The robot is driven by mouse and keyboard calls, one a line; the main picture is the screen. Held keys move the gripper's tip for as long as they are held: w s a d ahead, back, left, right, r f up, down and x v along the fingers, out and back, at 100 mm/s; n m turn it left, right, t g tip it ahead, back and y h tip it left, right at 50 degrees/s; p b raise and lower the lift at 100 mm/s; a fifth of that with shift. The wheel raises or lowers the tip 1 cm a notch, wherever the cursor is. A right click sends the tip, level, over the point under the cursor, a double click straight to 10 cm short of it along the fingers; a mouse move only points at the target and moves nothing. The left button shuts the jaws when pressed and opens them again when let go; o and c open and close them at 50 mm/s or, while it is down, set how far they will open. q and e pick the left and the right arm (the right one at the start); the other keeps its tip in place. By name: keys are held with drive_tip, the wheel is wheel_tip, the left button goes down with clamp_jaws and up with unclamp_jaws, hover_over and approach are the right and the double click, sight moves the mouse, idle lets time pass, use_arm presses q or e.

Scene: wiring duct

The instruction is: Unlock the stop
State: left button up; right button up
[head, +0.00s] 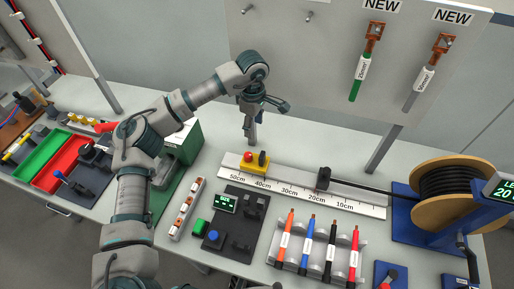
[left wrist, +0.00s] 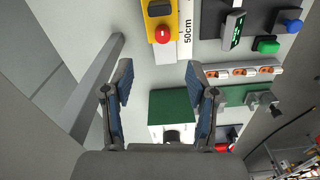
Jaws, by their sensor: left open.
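A yellow stop (head: 254,167) with a red button and a black lever sits on the white ruler rail (head: 300,185), near the 40–50 cm end. In the left wrist view the yellow stop (left wrist: 160,22) is at the top, its red button facing the camera, beyond my fingertips. My left gripper (head: 268,104) is open and empty above and behind the stop, apart from it; its two spread fingers also show in the left wrist view (left wrist: 158,75). A black block (head: 323,178) sits on the rail near 20 cm. My right gripper is not in view.
A grey post (head: 250,128) stands just behind the stop, close to my left gripper. A green-topped box (left wrist: 172,108) lies below my fingers in the wrist view. A control panel (head: 232,222), a cable holder (head: 315,262) and a cable reel (head: 452,195) stand nearby.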

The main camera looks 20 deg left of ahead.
use_arm(q)
approach(250, 155)
drive_tip(key=a, duration=0.3)
wheel_tip(250, 155, down, 4)
drive_tip(key=shift+w+a+f, duration=0.1)
drive_tip(key=shift+w, duration=0.05)
drive_tip(key=d+f, duration=0.2)
drive_tip(key=shift+f, duration=0.4)
drive_tip(key=shift+d+f, duration=0.95)
drive_tip(key=shift+d, duration=0.15)
drive_tip(key=shift+a+f, duration=0.1)
drive_tip(key=shift+a, duration=0.15)
drive_tip(key=shift+a+f, duration=0.15)
drive_tip(key=shift+a, duration=1.45)
drive_tip(key=c, duration=0.7)
drive_tip(key=shift+d+f, duration=0.1)
drive_tip(key=c, duration=0.4)
drive_tip(key=shift+d, duration=0.3)
clamp_jaws()
drive_tip(key=shift+d, duration=0.5)
drive_tip(key=shift+d+r, duration=0.25)
drive_tip(key=shift+d, duration=0.15)
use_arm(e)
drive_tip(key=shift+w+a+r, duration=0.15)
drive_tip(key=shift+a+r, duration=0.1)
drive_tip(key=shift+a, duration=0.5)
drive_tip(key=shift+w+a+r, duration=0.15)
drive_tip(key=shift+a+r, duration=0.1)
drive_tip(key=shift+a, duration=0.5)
